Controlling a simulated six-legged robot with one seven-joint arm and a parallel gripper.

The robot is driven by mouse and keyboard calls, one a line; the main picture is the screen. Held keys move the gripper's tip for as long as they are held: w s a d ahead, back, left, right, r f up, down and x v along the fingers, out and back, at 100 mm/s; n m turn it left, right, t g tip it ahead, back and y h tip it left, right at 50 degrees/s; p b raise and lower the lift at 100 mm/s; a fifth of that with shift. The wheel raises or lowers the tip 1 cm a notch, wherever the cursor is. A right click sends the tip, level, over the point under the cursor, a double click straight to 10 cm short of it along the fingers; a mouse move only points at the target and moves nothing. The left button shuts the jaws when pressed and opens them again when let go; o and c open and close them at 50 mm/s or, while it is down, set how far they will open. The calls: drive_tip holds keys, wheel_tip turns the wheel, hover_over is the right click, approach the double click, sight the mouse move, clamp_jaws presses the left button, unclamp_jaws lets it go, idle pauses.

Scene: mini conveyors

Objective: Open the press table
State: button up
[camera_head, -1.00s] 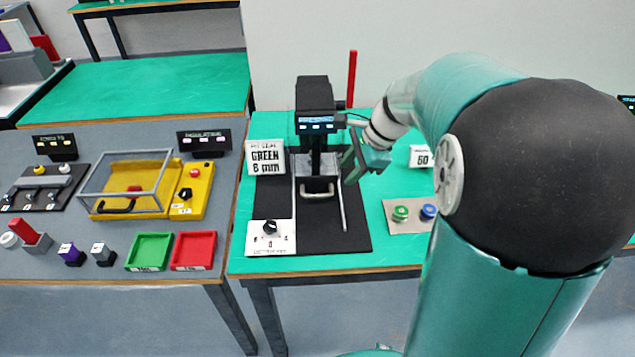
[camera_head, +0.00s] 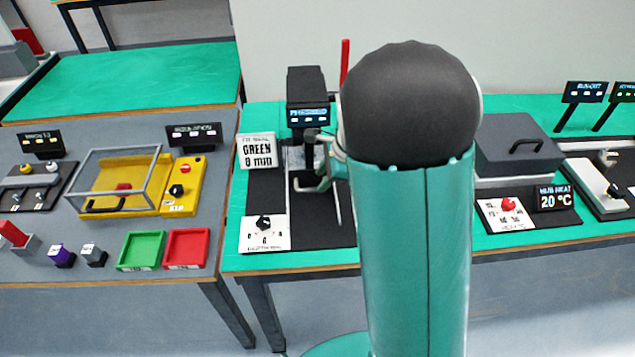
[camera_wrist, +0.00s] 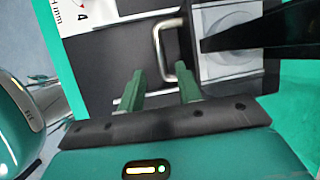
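The black press (camera_head: 306,112) stands on the green bench in the head view, its small display lit. Its light grey table (camera_wrist: 228,45) shows in the wrist view with a round seat, under a dark part of the press. The silver U-shaped handle (camera_wrist: 158,42) is on the table's near side. My gripper (camera_wrist: 160,76) is open, its two green fingers spread just short of the handle; the right finger is close to the handle's lower end, and I cannot tell whether they touch. In the head view my arm hides much of my gripper.
A dial panel (camera_head: 264,233) and a "GREEN" sign (camera_head: 258,151) stand left of the press, with a red lever (camera_head: 345,60) behind. A grey lidded box (camera_head: 518,145) is at right. A yellow caged station (camera_head: 125,182), a green tray (camera_head: 142,250) and a red tray (camera_head: 186,248) are on the left bench.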

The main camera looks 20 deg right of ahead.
sight(314, 188)
drive_tip(key=x, duration=0.4)
drive_tip(key=shift+w, duration=0.2)
drive_tip(key=shift+s, duration=0.1)
drive_tip(key=c, duration=0.7)
clamp_jaws()
